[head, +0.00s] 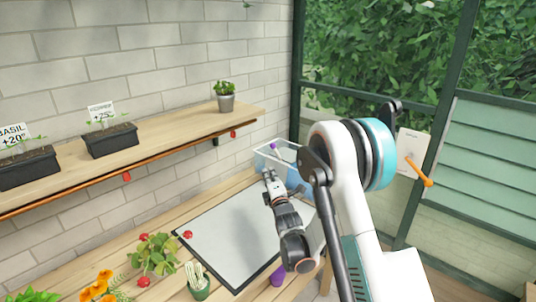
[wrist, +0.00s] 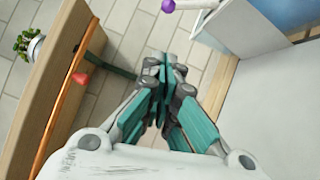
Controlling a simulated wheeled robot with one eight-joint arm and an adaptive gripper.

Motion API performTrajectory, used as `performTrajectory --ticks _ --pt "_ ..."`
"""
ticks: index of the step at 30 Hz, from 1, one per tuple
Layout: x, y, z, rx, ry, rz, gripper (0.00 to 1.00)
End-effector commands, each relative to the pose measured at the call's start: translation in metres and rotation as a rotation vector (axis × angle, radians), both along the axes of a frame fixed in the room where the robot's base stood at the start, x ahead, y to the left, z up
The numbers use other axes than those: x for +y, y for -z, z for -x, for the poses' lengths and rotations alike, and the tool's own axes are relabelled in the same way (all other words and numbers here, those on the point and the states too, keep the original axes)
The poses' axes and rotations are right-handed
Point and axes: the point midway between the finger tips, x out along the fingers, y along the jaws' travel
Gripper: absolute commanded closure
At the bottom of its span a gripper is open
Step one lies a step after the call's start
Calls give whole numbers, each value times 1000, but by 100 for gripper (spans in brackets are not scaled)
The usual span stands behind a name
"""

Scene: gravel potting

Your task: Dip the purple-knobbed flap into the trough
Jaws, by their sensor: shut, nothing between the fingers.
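The trough (head: 296,178) is a clear, bluish container at the far end of the bench, against the brick wall, partly hidden behind my arm. A purple knob (head: 273,146) shows at its top. The knob also shows at the top edge of the wrist view (wrist: 168,5), next to a pale piece that may be the flap, mostly cut off. My gripper (head: 268,173) is at the trough's near left side, below the knob in the picture. In the wrist view its fingers (wrist: 165,66) are together and empty, apart from the knob.
A wooden shelf (head: 180,134) with seedling trays and a potted plant runs along the wall at left. A pale mat (head: 230,232) covers the bench middle and is clear.

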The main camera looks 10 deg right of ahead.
Motion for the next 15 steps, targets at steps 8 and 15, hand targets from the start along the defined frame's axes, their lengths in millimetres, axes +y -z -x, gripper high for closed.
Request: performTrajectory --ticks 8,15 --pt "2 -1 -33 0 0 0 100" --pt "4 -6 -81 0 0 0 100"
